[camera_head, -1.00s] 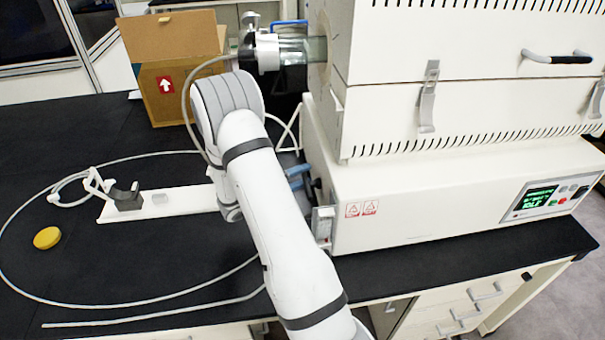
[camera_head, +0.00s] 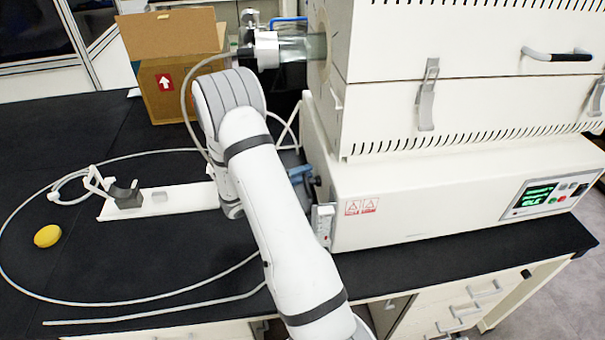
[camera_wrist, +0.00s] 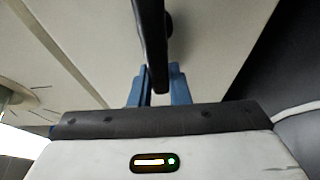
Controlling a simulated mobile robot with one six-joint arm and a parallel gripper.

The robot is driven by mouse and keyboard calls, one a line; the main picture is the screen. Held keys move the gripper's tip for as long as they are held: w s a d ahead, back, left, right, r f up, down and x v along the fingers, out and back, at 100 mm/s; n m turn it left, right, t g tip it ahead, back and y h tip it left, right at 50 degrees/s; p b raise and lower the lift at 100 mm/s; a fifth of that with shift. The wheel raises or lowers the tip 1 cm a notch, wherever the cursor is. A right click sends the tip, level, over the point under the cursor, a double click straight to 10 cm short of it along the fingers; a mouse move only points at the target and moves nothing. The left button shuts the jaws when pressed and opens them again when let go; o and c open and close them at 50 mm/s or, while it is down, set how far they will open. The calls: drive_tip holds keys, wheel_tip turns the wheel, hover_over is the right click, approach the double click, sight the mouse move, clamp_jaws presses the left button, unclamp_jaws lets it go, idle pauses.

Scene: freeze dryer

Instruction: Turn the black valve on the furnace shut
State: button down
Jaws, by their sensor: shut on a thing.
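The furnace (camera_head: 420,200) is the large white unit at the right, with the black valve (camera_head: 317,183) on its left side, mostly hidden by my arm. In the wrist view the valve's long black handle (camera_wrist: 151,38) runs down from the top between my blue fingertips. My gripper (camera_wrist: 157,88) is shut on the handle, with one finger on each side. In the head view my gripper (camera_head: 301,173) shows only as a blue part beside the furnace's left wall.
A glass tube with a metal flange (camera_head: 266,50) sticks out left above my arm. A cardboard box (camera_head: 180,85) stands behind. A white stand (camera_head: 170,200), a looped hose (camera_head: 130,303) and a yellow disc (camera_head: 47,236) lie on the black bench at left.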

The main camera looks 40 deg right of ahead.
drive_tip(key=shift+f+n, duration=0.1)
drive_tip(key=shift+n, duration=0.2)
drive_tip(key=n+y, duration=0.1)
drive_tip(key=n, duration=0.1)
drive_tip(key=f+n+b, duration=0.1)
drive_tip(key=shift+s+f+n+y, duration=0.1)
drive_tip(key=shift+f+n+y, duration=0.05)
drive_tip(key=shift+n+y, duration=0.25)
drive_tip(key=n+g+y, duration=0.1)
drive_tip(key=n, duration=0.1)
drive_tip(key=s+f+n+g+y+p, duration=0.1)
drive_tip(key=n, duration=0.1)
drive_tip(key=n+g+y+p, duration=0.1)
drive_tip(key=n, duration=0.1)
drive_tip(key=shift+s+a+f, duration=0.25)
drive_tip(key=shift+s+a, duration=0.1)
drive_tip(key=shift+s, duration=0.05)
drive_tip(key=shift+s+a+f+n+g+y+p, duration=0.15)
drive_tip(key=shift+s+n+g+y+p, duration=0.1)
drive_tip(key=shift+n+g+p, duration=0.4)
drive_tip(key=shift+s+a+r+n+g+y+p, duration=0.15)
drive_tip(key=shift+s+n+g+p, duration=0.15)
drive_tip(key=shift+n, duration=0.55)
drive_tip(key=shift+f, duration=0.15)
drive_tip(key=c, duration=1.4)
unclamp_jaws()
drive_tip(key=shift+f, duration=0.1)
drive_tip(key=shift+o, duration=0.2)
